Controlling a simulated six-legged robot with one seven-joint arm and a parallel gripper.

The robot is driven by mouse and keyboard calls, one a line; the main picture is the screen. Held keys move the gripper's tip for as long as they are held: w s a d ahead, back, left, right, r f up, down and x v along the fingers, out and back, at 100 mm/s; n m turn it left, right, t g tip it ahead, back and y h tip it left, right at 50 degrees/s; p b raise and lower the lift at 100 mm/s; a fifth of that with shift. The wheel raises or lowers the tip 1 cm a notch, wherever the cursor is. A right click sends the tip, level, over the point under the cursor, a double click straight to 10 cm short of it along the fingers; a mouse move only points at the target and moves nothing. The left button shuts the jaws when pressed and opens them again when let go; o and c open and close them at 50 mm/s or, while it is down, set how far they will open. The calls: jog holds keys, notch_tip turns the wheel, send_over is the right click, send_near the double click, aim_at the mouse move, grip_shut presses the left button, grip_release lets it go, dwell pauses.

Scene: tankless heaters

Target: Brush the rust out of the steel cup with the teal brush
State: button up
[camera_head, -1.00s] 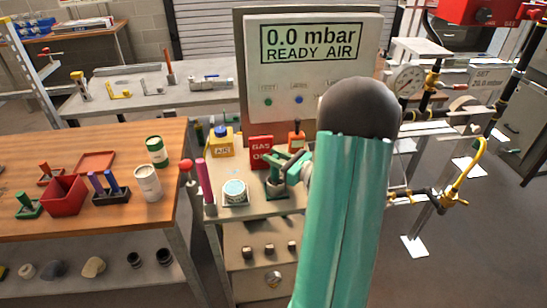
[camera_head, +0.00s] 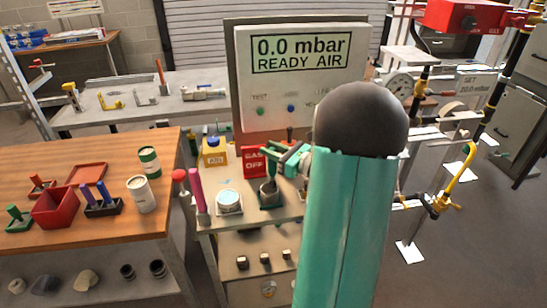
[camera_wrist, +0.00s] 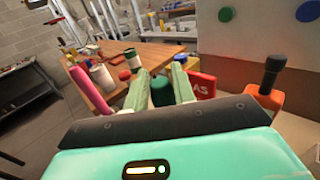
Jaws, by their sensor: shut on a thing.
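My gripper (camera_head: 280,157) is at the middle of the trolley, left of my large teal forearm. In the wrist view, its two pale green fingers (camera_wrist: 161,88) are closed on either side of a dark green, round-topped handle, which I take to be the teal brush (camera_wrist: 161,94). In the head view, the brush's handle (camera_head: 270,168) stands upright above a grey piece in a dark green base; I cannot tell whether it touches it. A short silver cup with a pale blue top, probably the steel cup (camera_head: 228,203), stands just left. Its inside and any rust are too small to tell.
A pink cylinder (camera_head: 198,192) and red-topped post (camera_head: 180,180) stand left of the cup. A yellow AIR box (camera_head: 214,153) and red GAS OFF sign (camera_head: 254,162) stand behind, below the gauge panel (camera_head: 300,95). The wooden bench (camera_head: 120,225) is left.

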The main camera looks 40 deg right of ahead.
jog(key=shift+r, duration=1.25)
